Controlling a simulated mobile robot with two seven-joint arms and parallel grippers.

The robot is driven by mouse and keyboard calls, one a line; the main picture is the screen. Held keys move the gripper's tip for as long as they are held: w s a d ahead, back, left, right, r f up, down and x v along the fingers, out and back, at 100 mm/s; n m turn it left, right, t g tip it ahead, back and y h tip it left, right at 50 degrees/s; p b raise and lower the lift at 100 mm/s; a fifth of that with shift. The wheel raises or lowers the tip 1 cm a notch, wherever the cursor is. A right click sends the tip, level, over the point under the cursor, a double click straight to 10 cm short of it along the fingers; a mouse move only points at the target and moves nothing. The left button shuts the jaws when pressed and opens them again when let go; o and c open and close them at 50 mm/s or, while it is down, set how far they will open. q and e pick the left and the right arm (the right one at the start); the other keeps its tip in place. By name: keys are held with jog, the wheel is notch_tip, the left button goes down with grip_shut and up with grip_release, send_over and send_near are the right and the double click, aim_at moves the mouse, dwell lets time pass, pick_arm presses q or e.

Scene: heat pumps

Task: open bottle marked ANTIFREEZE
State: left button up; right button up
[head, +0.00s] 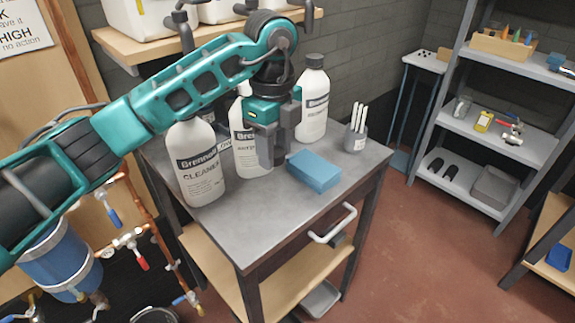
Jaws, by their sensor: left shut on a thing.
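Three white bottles stand upright on the dark metal table top. The left one (200,175) reads CLEANER. The middle bottle (251,158) has a partly covered label that I cannot read fully. Its pale top shows beside my arm with no dark cap seen on it. The right bottle (313,112) wears a dark cap; its label is too small to read. My left gripper (273,160) points down in front of the middle bottle's right side, its fingers close together. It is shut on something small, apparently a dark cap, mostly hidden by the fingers. My right gripper is out of view.
A blue block (315,171) lies right of the gripper on the table (265,215). A grey cup with white sticks (355,139) stands at the table's right corner. The table's front is clear. Grey shelves (500,140) stand at right; pipes and a blue tank (65,255) at lower left.

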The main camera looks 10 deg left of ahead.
aim_at(277, 200)
pick_arm(q)
jog(key=shift+f+n, duration=0.2)
jog(key=shift+n, duration=0.1)
notch_tip(277, 200, down, 10)
jog(key=shift+r, duration=0.15)
